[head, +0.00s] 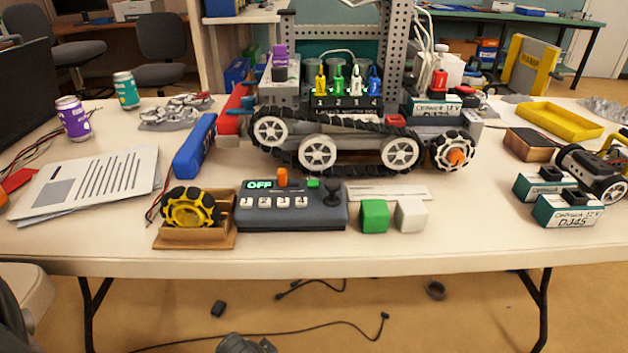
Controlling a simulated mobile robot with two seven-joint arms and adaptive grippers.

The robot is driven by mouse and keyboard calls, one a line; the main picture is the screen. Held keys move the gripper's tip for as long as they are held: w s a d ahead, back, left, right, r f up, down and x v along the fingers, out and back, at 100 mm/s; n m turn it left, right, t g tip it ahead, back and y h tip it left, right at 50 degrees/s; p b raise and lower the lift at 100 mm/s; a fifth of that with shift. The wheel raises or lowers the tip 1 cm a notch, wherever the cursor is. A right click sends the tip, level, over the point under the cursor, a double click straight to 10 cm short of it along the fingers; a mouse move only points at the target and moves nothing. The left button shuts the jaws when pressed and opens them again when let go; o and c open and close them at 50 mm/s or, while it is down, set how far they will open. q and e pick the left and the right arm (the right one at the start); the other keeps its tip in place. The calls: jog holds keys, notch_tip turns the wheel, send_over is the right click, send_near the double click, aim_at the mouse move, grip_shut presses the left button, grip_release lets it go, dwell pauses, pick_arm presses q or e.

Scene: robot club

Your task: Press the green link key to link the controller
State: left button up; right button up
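The dark grey controller (290,212) lies on the table near its front edge. Its small display (259,184) reads OFF in green. An orange lever (282,177) stands up on its top. The small green link key (313,183) is just right of the lever, towards the back of the controller. A black joystick (333,192) stands at the right end. White numbered keys (282,202) run along the front. Neither of my grippers can be made out in the head view, and nothing touches the controller.
A yellow-black wheel (190,208) in a cardboard tray (200,238) stands left of the controller. A green cube (374,216) and a white cube (410,216) stand to its right. A tracked robot (350,145) is behind. The table front (480,245) is clear.

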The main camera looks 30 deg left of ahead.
pick_arm(q)
grip_shut()
dwell(1.2)
